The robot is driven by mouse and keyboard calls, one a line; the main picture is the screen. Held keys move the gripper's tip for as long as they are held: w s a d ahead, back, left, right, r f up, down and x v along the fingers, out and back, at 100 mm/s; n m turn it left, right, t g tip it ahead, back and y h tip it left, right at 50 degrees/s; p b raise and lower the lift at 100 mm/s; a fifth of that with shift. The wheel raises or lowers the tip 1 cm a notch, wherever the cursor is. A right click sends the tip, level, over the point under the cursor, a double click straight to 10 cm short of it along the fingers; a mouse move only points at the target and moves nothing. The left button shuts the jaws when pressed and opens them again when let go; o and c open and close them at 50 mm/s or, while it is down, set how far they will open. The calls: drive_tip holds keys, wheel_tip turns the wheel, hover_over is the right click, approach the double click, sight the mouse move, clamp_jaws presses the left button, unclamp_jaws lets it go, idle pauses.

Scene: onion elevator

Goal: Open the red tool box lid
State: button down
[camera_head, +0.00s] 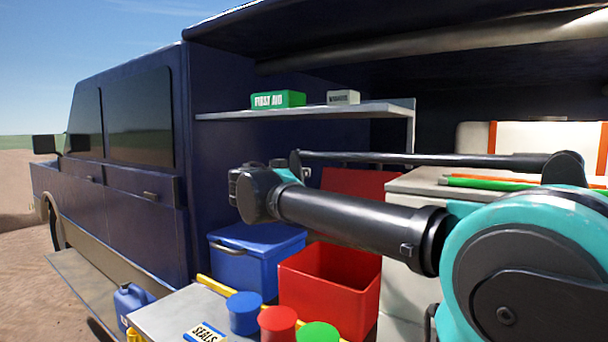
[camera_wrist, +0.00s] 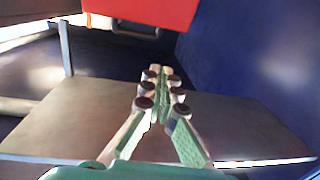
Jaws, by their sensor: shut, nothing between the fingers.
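The red tool box (camera_head: 327,293) stands at the van's open side in the head view. Its top is open and its inside shows. A red panel (camera_head: 362,182), which looks like its raised lid, stands behind it, partly hidden by my arm. In the wrist view a red panel (camera_wrist: 150,10) with a dark handle (camera_wrist: 135,29) on its edge shows at the top. My gripper (camera_wrist: 161,74) is shut and empty, with its fingertips apart from the red panel in the picture. In the head view its fingers are hidden behind my wrist.
A blue box (camera_head: 255,262) stands left of the red one. Blue, red and green cylinders (camera_head: 278,322) stand in front. A shelf (camera_head: 310,110) above holds a green first aid box (camera_head: 278,100) and a grey box (camera_head: 343,97). A pale cabinet (camera_head: 400,245) stands right.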

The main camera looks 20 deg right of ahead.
drive_tip(key=x, duration=1.1)
drive_tip(key=shift+d, duration=0.15)
drive_tip(key=w+d+r+g+y, duration=0.1)
drive_tip(key=w+d+r, duration=0.3)
drive_tip(key=w+d, duration=0.7)
drive_tip(key=d, duration=0.3)
drive_tip(key=shift+w+d+g+y, duration=0.2)
drive_tip(key=shift+g+y, duration=0.2)
drive_tip(key=shift+a+r, duration=0.1)
drive_tip(key=shift+r, duration=0.05)
